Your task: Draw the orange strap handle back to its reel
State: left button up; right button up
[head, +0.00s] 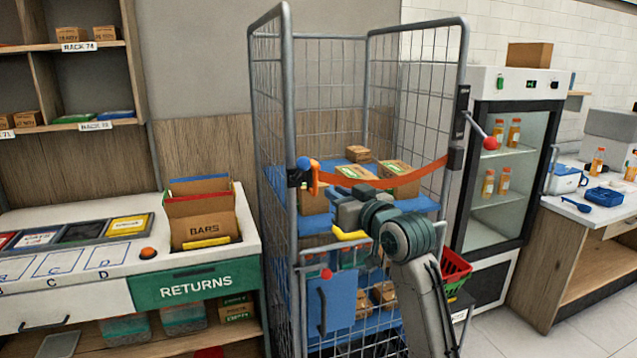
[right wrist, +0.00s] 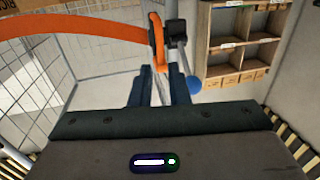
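An orange strap (head: 415,178) runs across the open front of the wire roll cage, from a dark box (head: 455,158), seemingly its reel, on the right post to the left post. Its orange handle (head: 315,179) is at the dark catch (head: 296,177) on the left post. In the right wrist view the handle (right wrist: 158,50) hangs beside the dark catch (right wrist: 175,35). My right gripper (right wrist: 160,90) is open, its fingers apart on either side of the handle's lower end; contact cannot be told. In the head view the right gripper (head: 333,203) is just below the handle. My left gripper is out of view.
The roll cage (head: 289,100) holds cartons (head: 398,180) on blue shelves behind the strap. A blue ball knob (head: 303,163) sits by the catch. A returns counter (head: 200,283) stands left, a glass-door fridge (head: 510,165) right, and a red basket (head: 455,270) is low beside my right arm.

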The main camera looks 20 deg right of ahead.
aim_at(315, 190)
jog(key=p+x, duration=0.2)
jog(key=x, duration=0.8)
jog(key=shift+f+p, duration=0.1)
jog(key=shift+p, duration=0.25)
jog(key=shift+s, duration=0.1)
grip_shut()
